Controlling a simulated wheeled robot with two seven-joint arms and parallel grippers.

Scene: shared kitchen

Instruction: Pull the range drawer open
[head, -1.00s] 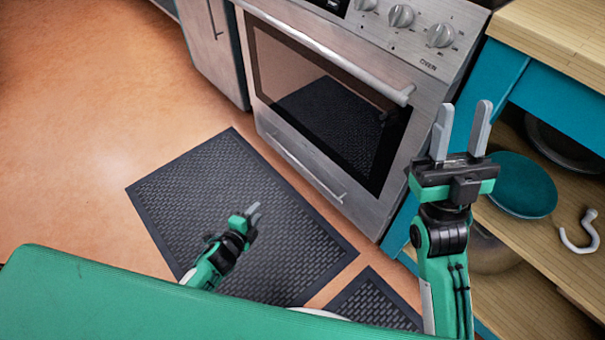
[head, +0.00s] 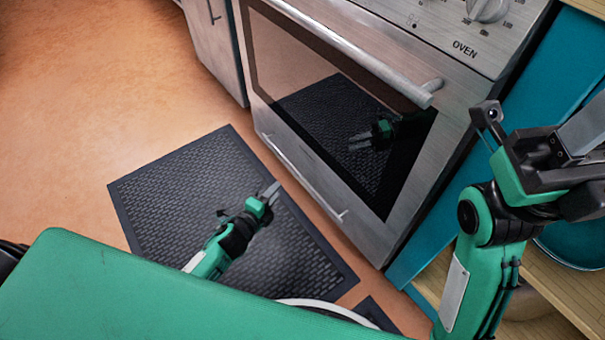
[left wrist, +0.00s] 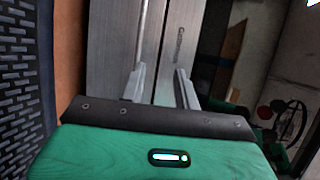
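The range drawer (head: 290,172) is the low steel panel under the oven door, and it looks shut and flush. Its long thin handle (head: 318,192) runs along the front. My left gripper (head: 271,190) is low over the floor mat, its fingers pointing at the drawer front, seemingly a little short of the handle. In the left wrist view its two fingers (left wrist: 160,76) stand apart, facing the steel front, with a pale bar-like strip (left wrist: 152,35) between them; contact cannot be told. My right gripper (head: 590,140) is at the right edge, its fingertips cut off.
The oven door (head: 330,105) with its bar handle (head: 350,50) is above the drawer. A dark mat (head: 200,205) covers the floor in front. A blue shelf unit (head: 440,215) stands right of the range. Orange floor at left is clear.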

